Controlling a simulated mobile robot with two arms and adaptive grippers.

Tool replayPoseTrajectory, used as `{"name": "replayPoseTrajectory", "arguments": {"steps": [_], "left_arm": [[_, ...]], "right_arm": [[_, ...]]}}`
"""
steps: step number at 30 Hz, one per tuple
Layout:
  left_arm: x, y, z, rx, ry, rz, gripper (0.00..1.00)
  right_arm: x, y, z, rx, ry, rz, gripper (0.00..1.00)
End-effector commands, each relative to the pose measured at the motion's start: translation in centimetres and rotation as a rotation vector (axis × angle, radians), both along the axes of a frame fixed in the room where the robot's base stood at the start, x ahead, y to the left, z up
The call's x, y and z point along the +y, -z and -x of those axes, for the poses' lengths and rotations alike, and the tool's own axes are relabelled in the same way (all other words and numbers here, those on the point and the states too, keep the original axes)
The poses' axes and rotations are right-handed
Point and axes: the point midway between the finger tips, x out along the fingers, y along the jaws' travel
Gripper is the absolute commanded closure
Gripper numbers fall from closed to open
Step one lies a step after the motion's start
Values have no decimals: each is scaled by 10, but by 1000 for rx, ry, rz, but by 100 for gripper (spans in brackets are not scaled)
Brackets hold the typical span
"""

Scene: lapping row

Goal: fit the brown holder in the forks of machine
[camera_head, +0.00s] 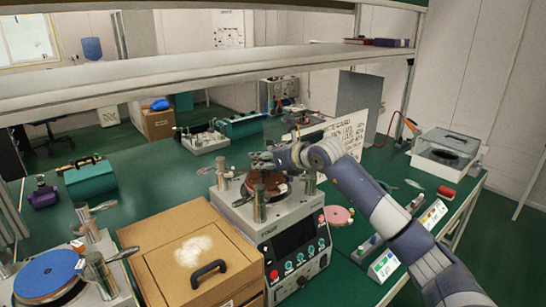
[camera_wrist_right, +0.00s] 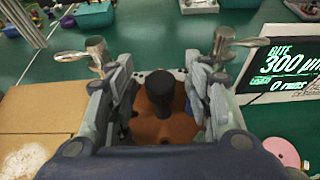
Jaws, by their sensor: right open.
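The machine (camera_head: 292,238) stands in the middle of the bench, with a dark screen and buttons on its front. Upright metal posts with clamp levers, its forks, rise from its top; one post shows at the front (camera_head: 259,204), and two stand left (camera_wrist_right: 96,55) and right (camera_wrist_right: 222,45) in the wrist view. The brown holder (camera_wrist_right: 150,128), round with a black knob (camera_wrist_right: 160,92), is on the machine top between them; the head view shows its brown edge (camera_head: 268,187). My right gripper (camera_head: 262,160) is open above it, fingers either side of the knob. Whether the holder sits fully in the forks is hidden.
A cardboard-coloured box (camera_head: 190,250) with a black handle stands left of the machine. A second machine with a blue disc (camera_head: 47,272) is at far left. A pink disc (camera_head: 338,215) lies to the right, and a text sign (camera_head: 346,135) stands behind. A shelf crosses above.

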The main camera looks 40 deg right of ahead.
Motion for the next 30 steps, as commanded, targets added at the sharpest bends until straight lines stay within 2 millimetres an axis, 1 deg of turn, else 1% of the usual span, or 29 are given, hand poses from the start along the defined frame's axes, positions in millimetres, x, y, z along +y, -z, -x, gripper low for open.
{"name": "replayPoseTrajectory", "arguments": {"steps": [5, 9, 12, 18, 24, 30], "left_arm": [[-1, 0, -1, -1, -1, 1, 100], [-2, 0, -1, -1, -1, 2, 100], [-2, 0, -1, -1, -1, 2, 100], [-2, 0, -1, -2, -1, 2, 100], [-3, 0, -1, -2, -1, 2, 100], [-3, 0, -1, -2, -1, 2, 100]], "right_arm": [[-2, -8, 20, 0, 0, 7, 54], [-4, -19, 46, 0, -1, 10, 54], [-5, -26, 62, 1, -1, 6, 54], [-7, -37, 88, 0, -1, 6, 54], [-8, -44, 102, -3, 0, 2, 54], [-8, -48, 108, -4, -1, 2, 54]]}}
